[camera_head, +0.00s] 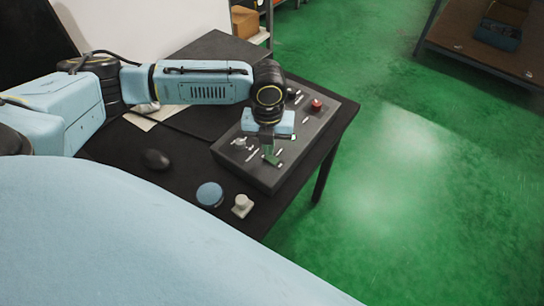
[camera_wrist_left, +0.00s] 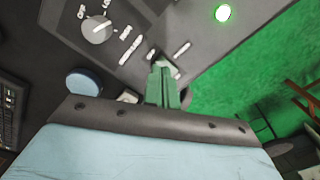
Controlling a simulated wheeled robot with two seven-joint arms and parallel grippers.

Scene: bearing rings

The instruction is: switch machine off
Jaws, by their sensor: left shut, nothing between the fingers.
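The machine's dark grey control box (camera_head: 262,178) sits on the black table, with white labels on its top. A red button (camera_head: 317,104) stands at its far end. A pale rotary knob (camera_head: 240,143) is on its left part; the knob also shows in the left wrist view (camera_wrist_left: 97,30). A lit green button (camera_wrist_left: 222,13) shows at the top of the wrist view. My left gripper (camera_head: 270,157) points down over the near part of the panel, shut and empty. In the wrist view its greenish fingers (camera_wrist_left: 163,88) hide part of the panel; I cannot tell whether they touch it. My right gripper is out of view.
A blue round object (camera_head: 210,194) and a small whitish knob-shaped piece (camera_head: 242,206) are near the table's front edge. A black mouse (camera_head: 155,159) lies to the left. Green floor is free right of the table; a shelf (camera_head: 480,45) stands beyond.

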